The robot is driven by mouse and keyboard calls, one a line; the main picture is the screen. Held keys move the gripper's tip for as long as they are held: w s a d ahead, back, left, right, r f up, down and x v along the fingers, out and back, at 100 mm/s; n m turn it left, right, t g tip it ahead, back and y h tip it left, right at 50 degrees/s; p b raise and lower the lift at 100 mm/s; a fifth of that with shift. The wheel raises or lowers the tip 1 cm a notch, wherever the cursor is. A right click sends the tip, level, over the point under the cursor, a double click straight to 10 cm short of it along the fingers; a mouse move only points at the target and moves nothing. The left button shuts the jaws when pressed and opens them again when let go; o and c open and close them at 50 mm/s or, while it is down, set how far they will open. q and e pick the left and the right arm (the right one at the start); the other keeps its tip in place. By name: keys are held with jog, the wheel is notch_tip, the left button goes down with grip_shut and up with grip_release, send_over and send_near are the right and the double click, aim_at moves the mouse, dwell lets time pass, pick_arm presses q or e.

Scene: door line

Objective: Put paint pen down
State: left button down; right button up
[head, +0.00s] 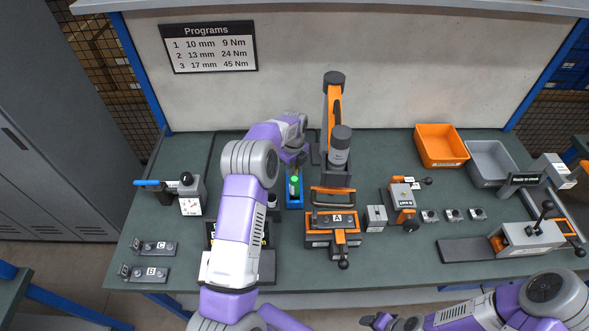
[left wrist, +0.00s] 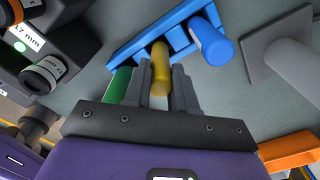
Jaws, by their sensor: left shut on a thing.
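My left gripper (head: 290,157) is over the blue pen rack (head: 294,203) in the head view. In the left wrist view its two fingers (left wrist: 162,92) are shut on a yellow paint pen (left wrist: 160,66). The pen's far end is at the blue rack, which also shows there (left wrist: 127,50); I cannot tell whether it sits in a slot. A blue pen (left wrist: 212,42) stands beside it in the rack and a green pen (left wrist: 118,86) shows on the other side, partly hidden by my finger. My right gripper (head: 376,320) is low at the front edge.
An orange clamp fixture (head: 333,222) and an orange tool arm (head: 335,105) stand right of the rack. An orange bin (head: 441,146) and a grey bin (head: 490,163) are at the back right. My left arm hides part of a black holder (head: 267,267). The bench's left front holds labelled blocks (head: 150,274).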

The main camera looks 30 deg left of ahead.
pick_arm(q)
jog(key=shift+f, duration=0.15)
jog(key=c, duration=0.9)
grip_release()
jog(key=shift+r, duration=0.2)
notch_tip(320, 180, up, 12)
jog(key=shift+p, duration=0.45)
